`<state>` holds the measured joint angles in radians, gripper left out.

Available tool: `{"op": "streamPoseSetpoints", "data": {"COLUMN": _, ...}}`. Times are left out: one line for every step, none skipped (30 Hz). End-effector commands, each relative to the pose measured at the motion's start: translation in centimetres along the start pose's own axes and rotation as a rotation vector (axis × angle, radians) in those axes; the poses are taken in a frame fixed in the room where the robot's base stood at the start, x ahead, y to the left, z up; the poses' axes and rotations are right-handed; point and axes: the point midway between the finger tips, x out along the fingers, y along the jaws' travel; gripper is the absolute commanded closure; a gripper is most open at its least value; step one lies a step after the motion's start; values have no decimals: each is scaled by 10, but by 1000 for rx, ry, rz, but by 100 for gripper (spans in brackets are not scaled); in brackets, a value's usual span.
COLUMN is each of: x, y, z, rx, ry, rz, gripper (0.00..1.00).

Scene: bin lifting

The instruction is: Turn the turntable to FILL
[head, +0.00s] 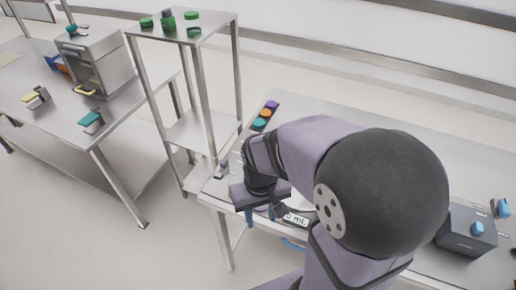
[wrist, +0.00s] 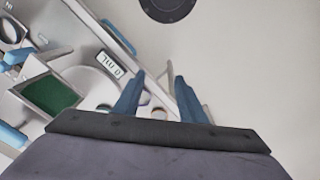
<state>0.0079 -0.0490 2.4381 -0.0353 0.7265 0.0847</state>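My gripper (wrist: 159,76) is open, its two blue fingers apart with nothing between them. It also shows in the head view (head: 258,210), low over the near edge of the steel bench (head: 405,268). A display reading "0 mL" (wrist: 108,64) sits left of the fingers in the wrist view; in the head view the display (head: 296,219) is partly covered by my arm. A turntable cannot be made out for certain, and no FILL label is legible. My arm hides much of the bench. Small round parts (wrist: 145,98) show behind and beside the fingers.
A green-bottomed square tray (wrist: 50,93) and a blue bar (wrist: 118,37) lie left in the wrist view. A grey box (head: 466,232) stands right. A tall rack (head: 182,38) stands behind.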

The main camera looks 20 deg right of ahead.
Motion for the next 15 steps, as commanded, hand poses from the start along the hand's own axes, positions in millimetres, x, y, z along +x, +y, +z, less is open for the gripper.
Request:
{"op": "streamPoseSetpoints", "data": {"x": 4, "y": 2, "z": -19, "rx": 31, "ry": 11, "rz": 9, "gripper": 62}}
{"op": "streamPoseSetpoints", "data": {"x": 5, "y": 4, "z": -31, "rx": 53, "ry": 19, "rz": 15, "gripper": 62}}
{"op": "streamPoseSetpoints", "data": {"x": 7, "y": 7, "z": -49, "rx": 84, "ry": 32, "rz": 24, "gripper": 62}}
{"op": "streamPoseSetpoints", "data": {"x": 8, "y": 9, "z": -63, "rx": 111, "ry": 43, "rz": 31, "gripper": 62}}
{"op": "streamPoseSetpoints", "data": {"x": 10, "y": 12, "z": -78, "rx": 137, "ry": 55, "rz": 38, "gripper": 62}}
{"op": "streamPoseSetpoints", "data": {"x": 13, "y": 15, "z": -98, "rx": 176, "ry": 71, "rz": 47, "gripper": 62}}
{"op": "streamPoseSetpoints", "data": {"x": 15, "y": 19, "z": -113, "rx": 206, "ry": 83, "rz": 55, "gripper": 62}}
{"op": "streamPoseSetpoints", "data": {"x": 18, "y": 22, "z": -128, "rx": 237, "ry": 97, "rz": 62, "gripper": 62}}
{"op": "streamPoseSetpoints", "data": {"x": 21, "y": 26, "z": -148, "rx": 276, "ry": 115, "rz": 71, "gripper": 62}}
{"op": "streamPoseSetpoints", "data": {"x": 24, "y": 29, "z": -162, "rx": 306, "ry": 128, "rz": 77, "gripper": 62}}
{"op": "streamPoseSetpoints", "data": {"x": 27, "y": 33, "z": -176, "rx": 336, "ry": 142, "rz": 84, "gripper": 62}}
{"op": "streamPoseSetpoints", "data": {"x": 32, "y": 37, "z": -195, "rx": 377, "ry": 161, "rz": 91, "gripper": 62}}
{"op": "streamPoseSetpoints", "data": {"x": 36, "y": 41, "z": -208, "rx": 406, "ry": 175, "rz": 97, "gripper": 62}}
{"op": "streamPoseSetpoints", "data": {"x": 39, "y": 44, "z": -221, "rx": 435, "ry": 190, "rz": 102, "gripper": 62}}
{"op": "streamPoseSetpoints", "data": {"x": 44, "y": 49, "z": -237, "rx": 473, "ry": 210, "rz": 107, "gripper": 62}}
